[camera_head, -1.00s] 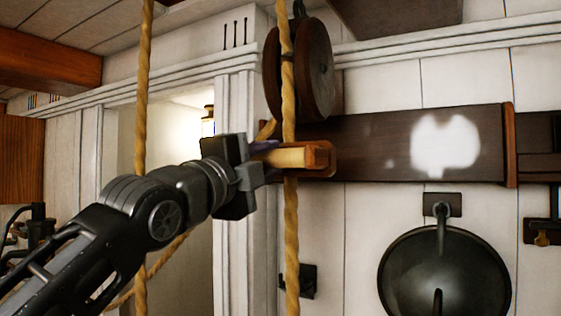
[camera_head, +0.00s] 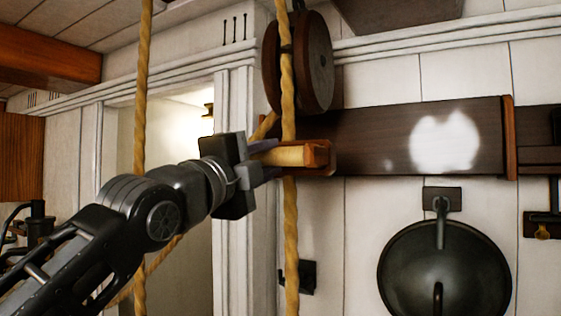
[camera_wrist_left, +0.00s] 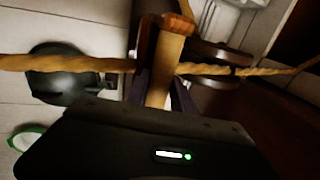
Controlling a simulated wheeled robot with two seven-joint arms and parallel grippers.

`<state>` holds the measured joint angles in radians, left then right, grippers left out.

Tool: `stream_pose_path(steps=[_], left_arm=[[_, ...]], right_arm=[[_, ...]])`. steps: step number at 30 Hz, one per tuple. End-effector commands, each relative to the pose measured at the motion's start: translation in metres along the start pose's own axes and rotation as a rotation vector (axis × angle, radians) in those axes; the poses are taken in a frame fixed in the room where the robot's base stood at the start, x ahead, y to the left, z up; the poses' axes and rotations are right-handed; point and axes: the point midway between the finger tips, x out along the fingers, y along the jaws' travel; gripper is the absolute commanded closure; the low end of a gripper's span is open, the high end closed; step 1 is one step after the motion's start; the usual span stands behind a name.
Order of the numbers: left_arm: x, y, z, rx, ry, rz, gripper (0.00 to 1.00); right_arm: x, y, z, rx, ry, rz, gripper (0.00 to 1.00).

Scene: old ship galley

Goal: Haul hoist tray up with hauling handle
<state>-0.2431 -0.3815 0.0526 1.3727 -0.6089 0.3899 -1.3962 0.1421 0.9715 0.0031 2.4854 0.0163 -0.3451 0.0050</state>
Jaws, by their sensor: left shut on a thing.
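The hauling handle (camera_head: 290,156) is a pale wooden bar with a reddish-brown end block, by a thick tan rope (camera_head: 290,225). My left gripper (camera_head: 264,159) comes from the left and is shut on the bar, with its fingers on both sides. In the left wrist view the handle (camera_wrist_left: 165,62) stands between the dark fingers, with the rope (camera_wrist_left: 80,63) crossing at it. A wooden pulley (camera_head: 314,68) hangs above the handle. The hoist tray cannot be made out in either view. My right gripper is not in view.
A second rope (camera_head: 141,100) hangs left, near my left arm. A dark wooden board (camera_head: 375,140) runs along the white panelled wall behind the handle. A dark pan (camera_head: 410,270) hangs at lower right. A lit doorway opening (camera_head: 185,120) lies behind my arm.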

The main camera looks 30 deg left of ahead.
Motion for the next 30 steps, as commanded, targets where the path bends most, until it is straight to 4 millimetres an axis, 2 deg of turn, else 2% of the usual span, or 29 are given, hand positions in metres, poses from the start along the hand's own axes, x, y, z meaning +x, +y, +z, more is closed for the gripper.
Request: stream_pose_path(steps=[1,15,24,27,30], left_arm=[[-0.005,0.029,-0.002,0.001,0.001,0.018,1.0],[-0.039,0.128,-0.009,0.001,0.001,0.022,1.0],[-0.061,0.188,-0.013,0.001,-0.001,0.021,1.0],[-0.066,0.2,-0.014,0.002,0.0,0.022,1.0],[-0.067,0.203,-0.015,0.001,0.0,0.022,1.0]], right_arm=[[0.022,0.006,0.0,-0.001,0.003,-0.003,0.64],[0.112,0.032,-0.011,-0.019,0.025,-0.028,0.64],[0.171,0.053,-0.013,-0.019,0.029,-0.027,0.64],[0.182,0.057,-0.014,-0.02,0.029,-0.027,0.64],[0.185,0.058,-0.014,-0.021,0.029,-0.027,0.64]])
